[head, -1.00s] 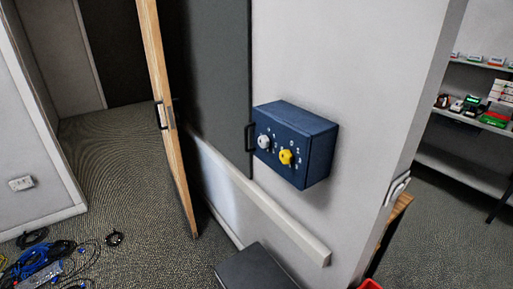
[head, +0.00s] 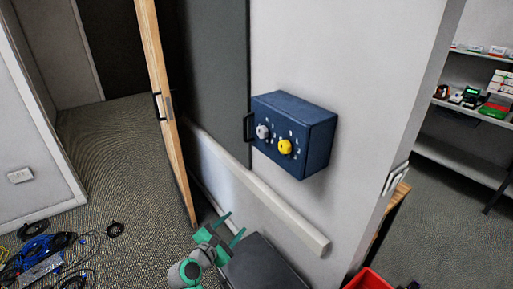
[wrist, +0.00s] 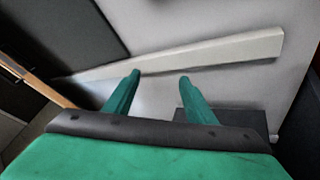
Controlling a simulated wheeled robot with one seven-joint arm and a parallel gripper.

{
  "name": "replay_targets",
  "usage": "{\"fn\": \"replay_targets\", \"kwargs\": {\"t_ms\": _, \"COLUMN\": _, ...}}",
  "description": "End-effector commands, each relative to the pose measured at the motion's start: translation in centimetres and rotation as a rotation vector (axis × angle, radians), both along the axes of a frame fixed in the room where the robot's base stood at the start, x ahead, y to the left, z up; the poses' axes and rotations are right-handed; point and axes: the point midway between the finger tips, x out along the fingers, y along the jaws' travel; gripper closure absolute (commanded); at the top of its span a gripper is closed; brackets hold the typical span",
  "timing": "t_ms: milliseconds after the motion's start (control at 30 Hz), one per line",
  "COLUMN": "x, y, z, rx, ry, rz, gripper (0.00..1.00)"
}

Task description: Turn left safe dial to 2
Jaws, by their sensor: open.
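A dark blue safe box (head: 317,150) is mounted on the light wall. Its front carries two dials with small white marks around them. The left dial (head: 262,131) is grey-white and the right dial (head: 285,147) is yellow. The marks are too small to read. My gripper (head: 233,228) is at the bottom of the head view, below and left of the safe, with its green fingers apart and empty. In the wrist view my gripper (wrist: 160,78) is open toward the wall rail; the safe and dials are not in that view.
A pale rail (head: 270,205) runs along the wall below the safe. A dark box (head: 262,262) stands under it. A wooden door edge (head: 170,120) is at left. Cables (head: 50,255) lie on the floor at far left. A red bin (head: 367,280) is at bottom right.

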Motion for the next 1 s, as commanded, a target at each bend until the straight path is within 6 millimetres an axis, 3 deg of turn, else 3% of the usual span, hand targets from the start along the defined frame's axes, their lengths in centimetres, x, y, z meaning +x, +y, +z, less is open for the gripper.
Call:
{"fn": "replay_targets", "kwargs": {"t_ms": 33, "x": 1.4, "y": 0.2, "z": 2.7, "rx": -0.062, "ry": 0.000, "rz": -0.016, "gripper": 0.50}}
{"fn": "replay_targets", "kwargs": {"t_ms": 233, "x": 4.7, "y": 0.3, "z": 12.4, "rx": -0.316, "ry": 0.045, "rz": -0.121, "gripper": 0.50}}
{"fn": "replay_targets", "kwargs": {"t_ms": 400, "x": 5.6, "y": 0.3, "z": 21.2, "rx": -0.485, "ry": 0.094, "rz": -0.236, "gripper": 0.50}}
{"fn": "replay_targets", "kwargs": {"t_ms": 533, "x": 5.3, "y": 0.4, "z": 26.5, "rx": -0.569, "ry": 0.134, "rz": -0.313, "gripper": 0.50}}
{"fn": "replay_targets", "kwargs": {"t_ms": 633, "x": 5.0, "y": 0.4, "z": 29.2, "rx": -0.606, "ry": 0.158, "rz": -0.357, "gripper": 0.50}}
{"fn": "replay_targets", "kwargs": {"t_ms": 733, "x": 4.7, "y": 0.4, "z": 30.7, "rx": -0.626, "ry": 0.173, "rz": -0.383, "gripper": 0.50}}
{"fn": "replay_targets", "kwargs": {"t_ms": 1000, "x": 5.7, "y": -1.4, "z": 31.2, "rx": -0.634, "ry": 0.182, "rz": -0.395, "gripper": 0.50}}
